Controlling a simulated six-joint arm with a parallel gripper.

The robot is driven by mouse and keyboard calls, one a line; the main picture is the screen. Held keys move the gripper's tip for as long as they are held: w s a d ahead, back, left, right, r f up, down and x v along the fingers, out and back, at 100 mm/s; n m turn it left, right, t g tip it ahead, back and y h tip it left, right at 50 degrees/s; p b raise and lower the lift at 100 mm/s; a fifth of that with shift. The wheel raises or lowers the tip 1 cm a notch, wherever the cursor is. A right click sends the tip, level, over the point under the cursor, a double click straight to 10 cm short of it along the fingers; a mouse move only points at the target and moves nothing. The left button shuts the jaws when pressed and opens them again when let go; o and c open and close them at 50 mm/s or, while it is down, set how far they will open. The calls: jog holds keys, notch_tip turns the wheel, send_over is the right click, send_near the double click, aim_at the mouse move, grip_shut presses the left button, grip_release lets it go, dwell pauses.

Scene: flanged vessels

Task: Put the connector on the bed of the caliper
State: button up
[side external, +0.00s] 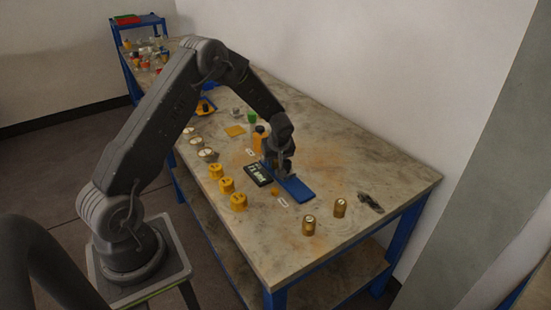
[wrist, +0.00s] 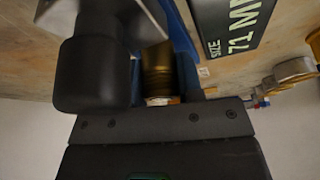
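The caliper has a long blue bed (side external: 297,188) and a black readout (side external: 257,175) at its left on the table. In the wrist view the readout (wrist: 232,22) shows "SIZE 71 MM", and part of the blue bed (wrist: 178,35) shows behind the fingers. My gripper (side external: 283,174) points down just over the bed's far part. The connector, a brass ribbed piece (wrist: 157,72), sits between my gripper's fingers (wrist: 158,65), which appear shut on it. The fingers hide much of it. I cannot tell whether it touches the bed.
Yellow caps (side external: 227,185) stand in a row to the left. Two brass cylinders (side external: 309,225) and a dark tool (side external: 370,202) are on the near right. An orange bottle (side external: 260,137) stands close behind my gripper. The table's right side is mostly clear.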

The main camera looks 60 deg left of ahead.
jog(key=o, duration=0.4)
jog(key=s+d+r+m, duration=0.1)
jog(key=s+d+r, duration=0.1)
jog(key=d+r, duration=0.5)
jog(key=s+d+r+m, duration=0.1)
jog(key=s+d+r, duration=0.15)
jog(key=r, duration=0.85)
jog(key=s+d+r+m+t+h, duration=0.1)
jog(key=s+d+r+m, duration=0.2)
jog(key=s, duration=0.4)
jog(key=s+d+r+m+t+h, duration=0.1)
jog(key=s+d+r+m+h, duration=0.1)
jog(key=s+d+m, duration=0.3)
jog(key=s+d+r+m+t+h, duration=0.1)
jog(key=s+d+r+m+t, duration=0.1)
jog(key=s+d+r+m, duration=0.2)
jog(key=shift+s+d+r+m, duration=0.1)
jog(key=shift+s+d, duration=0.45)
jog(key=shift+s, duration=0.5)
jog(key=shift+s+d+r+m, duration=0.1)
jog(key=shift+s+d, duration=0.4)
jog(key=shift+s, duration=0.5)
jog(key=shift+s+d+r+m, duration=0.1)
jog(key=shift+s+d, duration=0.45)
jog(key=shift+s, duration=0.5)
